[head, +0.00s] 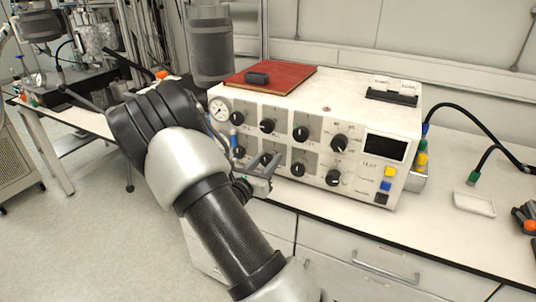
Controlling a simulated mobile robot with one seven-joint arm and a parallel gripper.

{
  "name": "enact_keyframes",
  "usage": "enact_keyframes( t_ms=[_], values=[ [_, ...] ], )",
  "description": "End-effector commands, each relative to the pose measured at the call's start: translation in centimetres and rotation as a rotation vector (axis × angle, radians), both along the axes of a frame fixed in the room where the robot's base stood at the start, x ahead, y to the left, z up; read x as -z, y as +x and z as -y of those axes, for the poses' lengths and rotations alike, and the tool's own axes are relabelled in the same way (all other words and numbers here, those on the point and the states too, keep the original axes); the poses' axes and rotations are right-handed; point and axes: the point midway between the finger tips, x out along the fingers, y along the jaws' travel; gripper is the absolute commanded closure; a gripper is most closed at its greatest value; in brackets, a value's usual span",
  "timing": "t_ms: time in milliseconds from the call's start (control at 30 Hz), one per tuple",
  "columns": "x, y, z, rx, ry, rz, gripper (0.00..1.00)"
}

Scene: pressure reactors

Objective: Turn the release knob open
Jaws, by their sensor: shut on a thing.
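A white control box (330,100) stands on the bench with two rows of black knobs on its front. The lower row includes a knob (298,170) and another knob (333,177). I cannot read which label marks the release knob. My gripper (265,164) is at the lower left of the panel, its grey fingers shut at a lower-row knob. The fingers and my wrist hide that knob, so its turn angle cannot be seen.
A red book (271,77) with a small black object lies on the box. A pressure gauge (219,109) is at its left. A display (384,148) and coloured buttons are at its right. A white dish (474,204) and cables lie on the right bench.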

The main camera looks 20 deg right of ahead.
Motion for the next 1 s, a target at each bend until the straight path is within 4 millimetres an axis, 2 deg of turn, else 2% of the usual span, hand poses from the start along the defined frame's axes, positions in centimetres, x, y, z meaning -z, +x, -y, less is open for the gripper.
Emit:
enact_keyframes(
  t_ms=[100, 1000],
  values=[
    [-0.46, -0.01, -0.14, -0.002, -0.068, -0.091, 0.88],
    [-0.2, 0.06, -0.19, -0.001, -0.595, -0.765, 0.88]
  ],
)
